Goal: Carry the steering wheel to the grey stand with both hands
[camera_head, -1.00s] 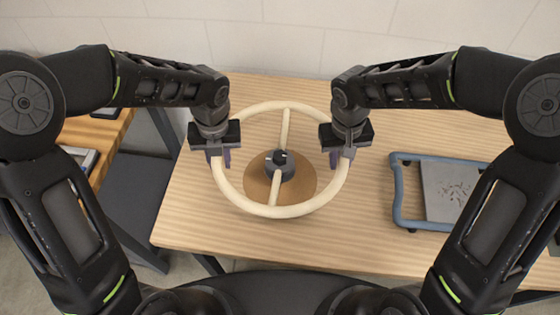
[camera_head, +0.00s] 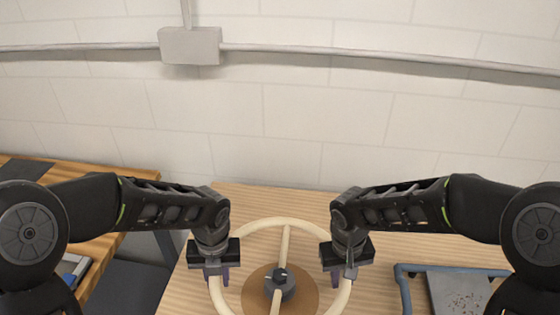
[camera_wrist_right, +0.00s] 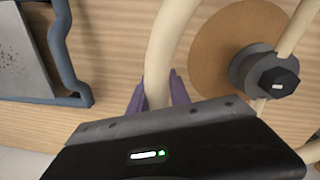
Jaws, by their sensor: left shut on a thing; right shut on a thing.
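The steering wheel is a cream ring (camera_head: 283,222) with two spokes and a dark hub (camera_head: 280,282). It is over a round brown disc (camera_head: 256,295) on the wooden table; I cannot tell if it is raised. The lower part is cut off by the head view's bottom edge. My left gripper (camera_head: 218,277) is shut on the left side of the rim. My right gripper (camera_head: 343,274) is shut on the right side. In the right wrist view the rim (camera_wrist_right: 160,60) passes between its purple fingers. I cannot make out a grey stand for certain.
A blue frame (camera_head: 403,290) with a grey plate (camera_head: 460,293) lies right of the wheel. Another wooden table (camera_head: 110,180) stands at the left, across a gap. A pale block wall (camera_head: 300,110) with a pipe and box (camera_head: 190,46) rises behind.

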